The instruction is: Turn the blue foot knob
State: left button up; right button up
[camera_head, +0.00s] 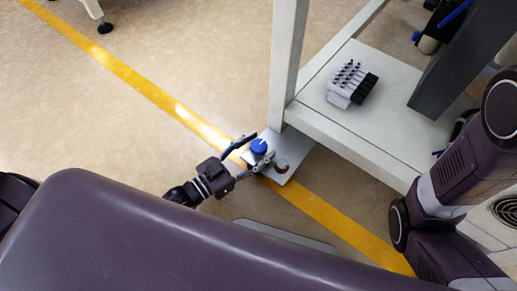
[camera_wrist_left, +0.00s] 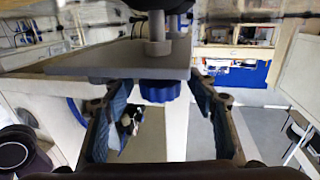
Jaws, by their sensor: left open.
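The blue foot knob (camera_head: 259,146) sits on a light metal plate (camera_head: 284,175) at the foot of a white frame post. My left gripper (camera_head: 262,147) is open, with one finger on each side of the knob in the head view. In the left wrist view, the blue knob (camera_wrist_left: 160,92) shows between the spread fingers of the left gripper (camera_wrist_left: 160,82), against the grey plate (camera_wrist_left: 105,62). Gaps show on both sides of the knob there, so the fingers look apart from it. My right gripper is out of view.
The white frame post (camera_head: 287,60) rises right behind the knob. A white lower shelf (camera_head: 385,125) holds a block of valves (camera_head: 351,84) with black-topped fittings. A yellow floor line (camera_head: 120,68) runs under the plate. The floor to the left is mostly clear.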

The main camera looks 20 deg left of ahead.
pick_arm(q)
jog(key=c, duration=1.2)
jog(key=shift+w+h, duration=0.1)
jog(key=shift+h, duration=0.2)
jog(key=m+g+h, duration=0.2)
jog(key=shift+w+m+g+h+b, duration=0.1)
jog(key=shift+m+g+h+b, duration=0.2)
jog(key=shift+m+g+h, duration=0.1)
jog(key=m+g+h+b, duration=0.1)
jog(key=m+g+h, duration=0.2)
jog(key=m+g, duration=0.1)
jog(key=shift+w+a+g, duration=0.1)
jog(key=shift+g, duration=0.6)
jog(key=m+g+h, duration=0.1)
jog(key=m+g, duration=0.1)
jog(key=g, duration=0.1)
jog(key=m+g, duration=0.2)
jog(key=shift+g+h+b, duration=0.35)
jog(key=shift+g+h, duration=0.05)
jog(key=shift+m+g, duration=1.4)
jog(key=shift+g, duration=1)
jog(key=shift+m+g+y, duration=0.5)
jog(key=shift+m+g, duration=0.3)
jog(key=shift+g, duration=0.2)
